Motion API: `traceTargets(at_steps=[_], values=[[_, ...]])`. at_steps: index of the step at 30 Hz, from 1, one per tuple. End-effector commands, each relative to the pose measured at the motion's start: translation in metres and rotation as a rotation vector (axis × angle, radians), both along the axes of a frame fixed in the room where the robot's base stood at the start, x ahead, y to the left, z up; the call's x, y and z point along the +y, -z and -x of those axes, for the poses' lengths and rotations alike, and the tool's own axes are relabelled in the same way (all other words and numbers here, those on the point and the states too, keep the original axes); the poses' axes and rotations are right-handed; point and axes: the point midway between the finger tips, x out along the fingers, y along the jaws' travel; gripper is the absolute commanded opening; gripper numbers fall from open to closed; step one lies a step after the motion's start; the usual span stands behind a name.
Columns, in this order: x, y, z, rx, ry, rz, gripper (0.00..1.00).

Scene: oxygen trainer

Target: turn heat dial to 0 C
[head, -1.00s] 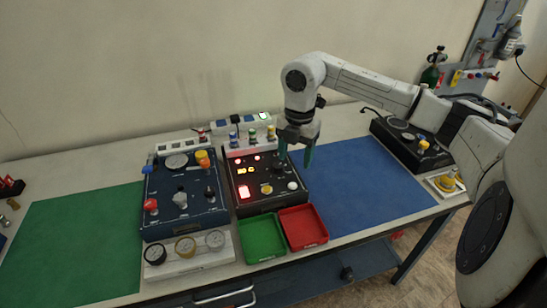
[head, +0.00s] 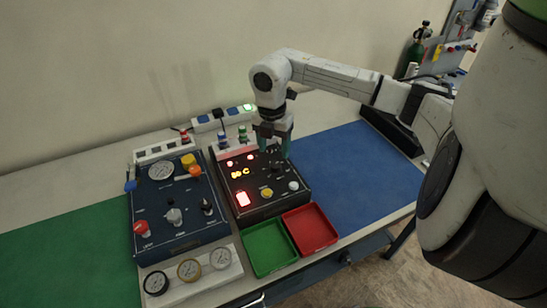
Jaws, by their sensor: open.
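The black heater box (head: 243,208) stands at mid-table with a lit amber display (head: 243,173). The display ends in C, and its digits are too small to read surely. A dark knob (head: 276,166), which looks like the heat dial, sits at the back right of the box's top. Its pointer cannot be made out. My gripper (head: 275,148) is open and points down, with green fingertips over the back right of the box near this knob. I cannot tell whether the fingers touch the knob or hang above it.
A blue panel (head: 180,237) with knobs stands left. Green (head: 268,272) and red trays (head: 312,245) lie in front. The blue mat (head: 365,165) is clear.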

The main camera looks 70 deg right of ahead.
Motion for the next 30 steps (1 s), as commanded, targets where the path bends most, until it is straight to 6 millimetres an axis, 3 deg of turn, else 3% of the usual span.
traceTargets(at_steps=[9,22,30], values=[[0.001,0.047,0.002,0.001,0.000,-0.002,0.62],[0.000,0.059,0.003,0.000,-0.001,0.001,0.62],[0.000,0.058,0.003,0.000,-0.001,0.001,0.38]])
